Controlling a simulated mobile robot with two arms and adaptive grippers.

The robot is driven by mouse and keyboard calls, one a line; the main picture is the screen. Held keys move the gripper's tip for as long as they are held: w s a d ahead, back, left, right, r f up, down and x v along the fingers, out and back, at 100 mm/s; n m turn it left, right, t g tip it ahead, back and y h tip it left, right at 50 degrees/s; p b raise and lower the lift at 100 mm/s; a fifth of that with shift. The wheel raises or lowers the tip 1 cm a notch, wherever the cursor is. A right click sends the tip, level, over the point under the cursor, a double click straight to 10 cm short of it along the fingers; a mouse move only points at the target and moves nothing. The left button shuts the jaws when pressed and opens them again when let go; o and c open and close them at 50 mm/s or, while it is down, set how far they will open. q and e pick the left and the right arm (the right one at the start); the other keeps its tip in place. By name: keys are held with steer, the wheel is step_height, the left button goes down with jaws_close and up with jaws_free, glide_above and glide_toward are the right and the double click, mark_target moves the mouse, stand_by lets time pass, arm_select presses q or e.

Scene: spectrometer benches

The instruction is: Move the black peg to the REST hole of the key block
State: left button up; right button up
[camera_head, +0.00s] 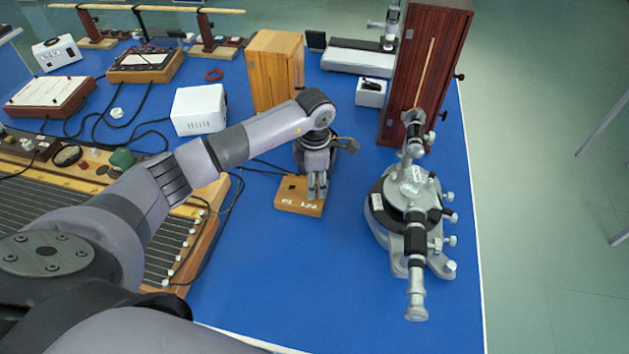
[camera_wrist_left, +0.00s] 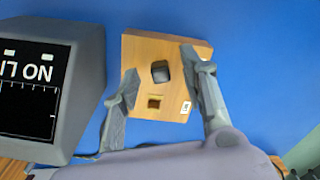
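The key block is a small light-wood block (camera_head: 285,197) on the blue bench top, in the middle of the head view. It also shows in the wrist view (camera_wrist_left: 140,52). The black peg (camera_wrist_left: 160,71) stands in the block, with an empty square hole (camera_wrist_left: 154,102) beside it. My left gripper (camera_head: 317,193) is over the block, pointing down. In the wrist view its two fingers (camera_wrist_left: 159,64) are apart, one on each side of the peg, with gaps to it. The head view hides the peg behind the gripper. My right gripper is not in view.
A spectrometer (camera_head: 415,205) stands right of the block, near the bench edge. A slide-wire board (camera_head: 205,240) with cables lies left. A wooden box (camera_head: 275,70), a white meter (camera_head: 198,110) and a tall dark-wood cabinet (camera_head: 430,60) stand behind. The bench in front is clear.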

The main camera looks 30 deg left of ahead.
arm_select(q)
step_height(320, 180, up, 12)
steer(key=shift+f, duration=0.15)
stand_by(0.6)
